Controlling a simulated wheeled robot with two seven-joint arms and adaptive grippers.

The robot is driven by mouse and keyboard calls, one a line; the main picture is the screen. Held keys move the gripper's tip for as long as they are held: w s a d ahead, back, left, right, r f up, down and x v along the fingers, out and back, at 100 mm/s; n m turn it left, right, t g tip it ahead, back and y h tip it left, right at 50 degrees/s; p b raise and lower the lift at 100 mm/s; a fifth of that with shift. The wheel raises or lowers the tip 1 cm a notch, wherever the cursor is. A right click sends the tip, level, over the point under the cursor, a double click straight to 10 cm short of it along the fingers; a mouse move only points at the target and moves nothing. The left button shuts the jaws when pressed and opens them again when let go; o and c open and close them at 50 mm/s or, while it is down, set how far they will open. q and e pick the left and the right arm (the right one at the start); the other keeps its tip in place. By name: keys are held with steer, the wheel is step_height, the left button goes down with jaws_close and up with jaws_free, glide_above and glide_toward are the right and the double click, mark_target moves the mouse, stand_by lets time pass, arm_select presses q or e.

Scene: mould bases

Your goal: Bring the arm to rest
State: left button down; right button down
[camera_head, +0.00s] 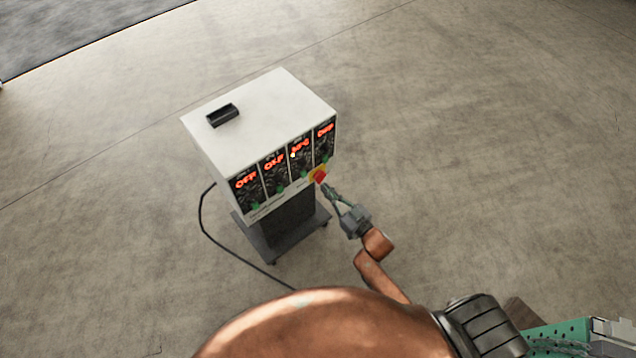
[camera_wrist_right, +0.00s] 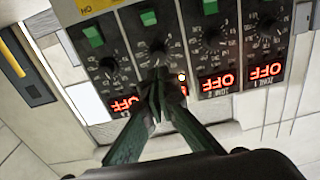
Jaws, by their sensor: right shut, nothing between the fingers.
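My right gripper (camera_head: 326,187) is shut and empty in the head view, its tips close to the front of a white control box, near the red emergency button (camera_head: 319,175). In the right wrist view, the shut fingertips (camera_wrist_right: 158,92) lie in front of a dark panel with knobs, green switches and red displays. I cannot tell whether the tips touch it. The control box (camera_head: 262,115) stands on a dark wheeled base. Its displays read OFF on the left; the third shows other characters with a small yellow light. My left gripper is not in view.
A small black tray (camera_head: 222,115) lies on top of the box. A black cable (camera_head: 222,245) runs from the box over the floor. A green perforated part (camera_head: 560,335) is at the lower right. The concrete floor (camera_head: 480,130) right of the box is clear.

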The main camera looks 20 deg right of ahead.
steer(key=shift+s+d+r, duration=0.15)
steer(key=shift+s, duration=0.25)
steer(key=shift+s+d+r, duration=0.1)
steer(key=shift+s+r, duration=0.05)
steer(key=shift+s, duration=0.2)
steer(key=s+d+f+m+g+h, duration=0.1)
steer(key=s+d+f+g+h, duration=0.15)
steer(key=s+f, duration=0.7)
steer(key=s+d+f+g+h, duration=0.1)
steer(key=s+d+f+g, duration=0.2)
steer(key=f, duration=1.1)
steer(key=s+d+f+m+g+h, duration=0.1)
steer(key=s+d+f+g, duration=0.15)
steer(key=s+f, duration=0.7)
steer(key=s+f+g, duration=0.3)
steer(key=s+f, duration=0.3)
steer(key=s, duration=0.5)
steer(key=s+f+g, duration=0.3)
steer(key=s+f, duration=0.3)
steer(key=s, duration=0.6)
steer(key=s+f+g+h+p, duration=0.1)
steer(key=s+f+g, duration=0.2)
steer(key=s, duration=0.9)
step_height(320, 180, down, 3)
steer(key=shift+r, duration=0.1)
